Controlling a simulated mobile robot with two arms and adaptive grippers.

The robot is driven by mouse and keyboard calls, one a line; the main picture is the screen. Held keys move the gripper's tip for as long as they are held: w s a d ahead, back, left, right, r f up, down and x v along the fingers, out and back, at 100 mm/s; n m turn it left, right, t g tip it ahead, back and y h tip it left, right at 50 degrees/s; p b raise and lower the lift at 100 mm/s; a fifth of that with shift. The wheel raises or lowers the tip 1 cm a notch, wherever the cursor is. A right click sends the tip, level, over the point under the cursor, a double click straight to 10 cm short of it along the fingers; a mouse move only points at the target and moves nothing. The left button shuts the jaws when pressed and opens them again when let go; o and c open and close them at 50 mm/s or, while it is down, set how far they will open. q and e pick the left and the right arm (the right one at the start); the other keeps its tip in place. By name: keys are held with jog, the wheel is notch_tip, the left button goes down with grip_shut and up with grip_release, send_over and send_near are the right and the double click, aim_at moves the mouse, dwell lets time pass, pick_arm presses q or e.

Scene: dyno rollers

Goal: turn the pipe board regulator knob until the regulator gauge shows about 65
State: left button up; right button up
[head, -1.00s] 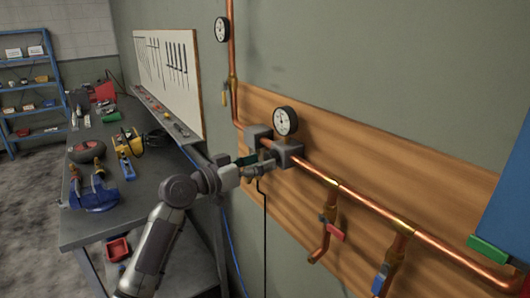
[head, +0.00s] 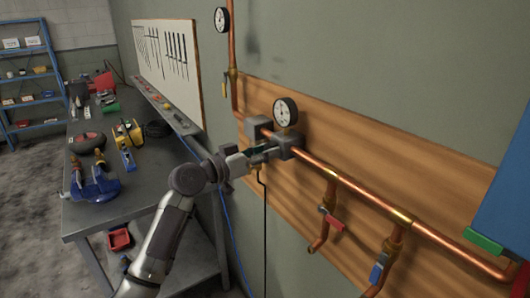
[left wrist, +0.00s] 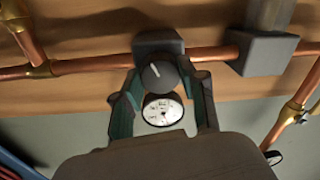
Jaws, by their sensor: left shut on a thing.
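The regulator gauge (head: 285,111), a round white dial with a black rim, stands on top of the grey regulator block (head: 291,142) on the copper pipe. Its face also shows in the left wrist view (left wrist: 162,111), but the reading is too small to tell. The dark round regulator knob (left wrist: 157,74) has a white pointer mark, tilted in the wrist view. My left gripper (head: 266,153) is at the front of the regulator, its teal fingers on both sides of the knob in the wrist view (left wrist: 160,78), shut on it. In the head view the hand hides the knob. My right gripper is not in view.
A second gauge (head: 221,19) sits on the vertical pipe at upper left. A red-handled valve (head: 333,222) and a blue-handled valve (head: 378,270) hang from the pipe at right. A workbench (head: 150,184) with tools stands at left. A blue box edge is at far right.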

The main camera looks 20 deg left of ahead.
pick_arm(q)
jog(key=shift+n, duration=1)
jog(key=o, duration=1.1)
jog(key=shift+o, duration=0.2)
jog(key=v, duration=1.2)
